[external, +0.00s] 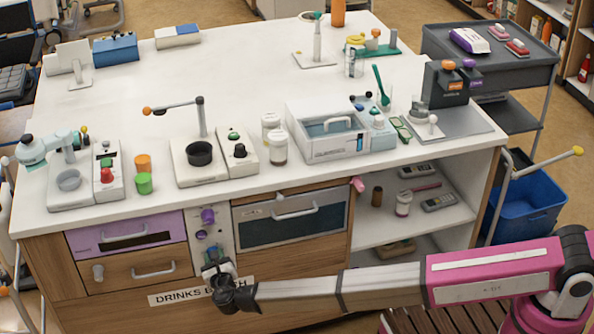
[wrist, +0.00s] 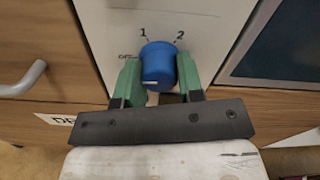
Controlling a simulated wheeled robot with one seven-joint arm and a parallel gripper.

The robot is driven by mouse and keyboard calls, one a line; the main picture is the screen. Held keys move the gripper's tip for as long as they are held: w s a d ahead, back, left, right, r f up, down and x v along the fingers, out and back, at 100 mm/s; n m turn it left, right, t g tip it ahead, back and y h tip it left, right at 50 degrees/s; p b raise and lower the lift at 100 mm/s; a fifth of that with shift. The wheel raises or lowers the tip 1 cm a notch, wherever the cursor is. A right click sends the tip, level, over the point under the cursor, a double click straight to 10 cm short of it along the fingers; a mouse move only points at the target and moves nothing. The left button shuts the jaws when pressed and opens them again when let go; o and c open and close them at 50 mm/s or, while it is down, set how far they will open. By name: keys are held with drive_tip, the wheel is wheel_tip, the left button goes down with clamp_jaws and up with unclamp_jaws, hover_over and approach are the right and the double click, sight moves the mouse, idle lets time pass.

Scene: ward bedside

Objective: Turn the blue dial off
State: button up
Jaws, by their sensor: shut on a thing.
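The blue dial (wrist: 158,66) sits on a pale panel between a drawer and an oven-like door. Its panel is marked OFF to the left, 1 at upper left and 2 at upper right. A short white mark shows on the low part of the dial's face; I cannot tell which label it lines up with. My gripper (wrist: 159,80) has its green fingers on either side of the dial, shut on it. In the external view my gripper (external: 217,268) is at the low end of the panel and largely hides the dial.
Purple knobs (external: 208,216) are higher on the same panel. A drawer handle (external: 154,270) is to the left, and the oven-like door (external: 290,225) is to the right. The counter (external: 250,75) above holds several appliances. An open shelf (external: 415,215) is further right.

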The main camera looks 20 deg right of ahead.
drive_tip(key=o, duration=0.9)
drive_tip(key=shift+s, duration=0.15)
drive_tip(key=s, duration=1)
drive_tip(key=shift+s, duration=0.3)
